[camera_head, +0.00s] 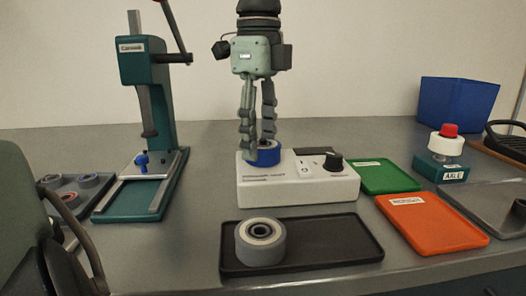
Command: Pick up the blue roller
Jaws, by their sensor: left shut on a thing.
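The blue roller (269,157) is a short blue ring seated on top of the white control box (300,188). My left gripper (258,145) points straight down from above, with its two fingers around the roller. It is shut on the blue roller, and the fingers hide part of its upper side. I cannot tell whether the roller is lifted clear of the box. My right gripper is not in view.
A grey roller (260,242) lies on a black tray (330,250) in front. A teal press (142,80) stands left, beside a tray of small rings (68,187). Green (388,175) and orange (432,222) trays, an axle holder (441,168) and a blue bin (456,103) are right.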

